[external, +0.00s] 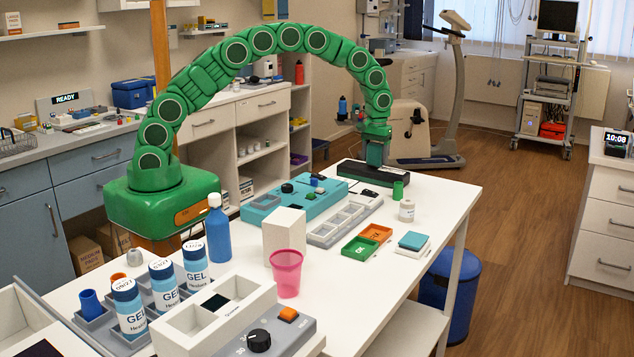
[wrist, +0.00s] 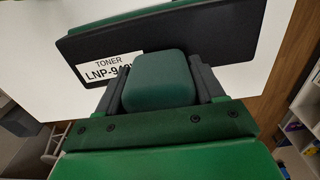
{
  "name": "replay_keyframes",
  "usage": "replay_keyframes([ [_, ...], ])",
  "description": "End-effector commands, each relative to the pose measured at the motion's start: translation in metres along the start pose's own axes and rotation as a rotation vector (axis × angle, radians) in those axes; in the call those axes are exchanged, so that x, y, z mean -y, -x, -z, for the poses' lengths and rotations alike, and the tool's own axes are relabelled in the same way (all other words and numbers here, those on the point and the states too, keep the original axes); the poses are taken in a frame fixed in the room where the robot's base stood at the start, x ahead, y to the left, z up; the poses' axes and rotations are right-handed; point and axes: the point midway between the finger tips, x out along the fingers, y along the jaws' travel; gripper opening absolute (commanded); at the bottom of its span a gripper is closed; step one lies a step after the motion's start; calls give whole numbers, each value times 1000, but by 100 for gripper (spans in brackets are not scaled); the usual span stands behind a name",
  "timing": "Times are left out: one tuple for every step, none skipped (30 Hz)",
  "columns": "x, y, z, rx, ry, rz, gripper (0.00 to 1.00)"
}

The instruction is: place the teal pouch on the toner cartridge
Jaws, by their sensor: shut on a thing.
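The teal pouch (wrist: 158,80) is a rounded, dark green-teal block between the two dark fingers of my gripper (wrist: 155,88) in the wrist view. In the external view my gripper (external: 376,153) points down at the far end of the white table, shut on the pouch. The toner cartridge (external: 392,179) is a long black bar lying on the table right under my gripper. In the wrist view the cartridge (wrist: 215,40) spans the top behind the pouch, with a white label reading TONER. I cannot tell whether the pouch touches the cartridge.
A small green cylinder (external: 398,190) and a white jar (external: 407,210) stand just in front of the cartridge. A teal device (external: 295,203) and a grey tray (external: 345,220) lie to the left. Green and orange bins (external: 367,241) and a teal-topped white block (external: 412,242) are nearer.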

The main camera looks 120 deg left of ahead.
Motion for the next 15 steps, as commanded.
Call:
replay_keyframes([
  [0, -4, 0, 0, 0, 1, 36],
  [0, -5, 0, 0, 0, 0, 36],
  [0, -5, 0, -1, 0, 0, 36],
  [0, -5, 0, -2, 0, -1, 36],
  [0, -4, 1, -2, 0, -1, 36],
  [0, -4, 1, -2, 0, -1, 36],
  [0, -4, 1, -3, 0, -2, 36],
  [0, -4, 1, -3, 0, -2, 36],
  [0, -4, 1, -3, 0, -2, 36],
  [0, -4, 1, -3, 0, -2, 36],
  [0, -5, 1, -3, 0, -2, 36],
  [0, -6, 1, -3, 0, -2, 36],
  [0, -6, 1, -3, 0, -2, 69],
  [0, -6, 1, -3, 0, -2, 74],
  [0, -6, 1, -3, 0, -2, 80],
])
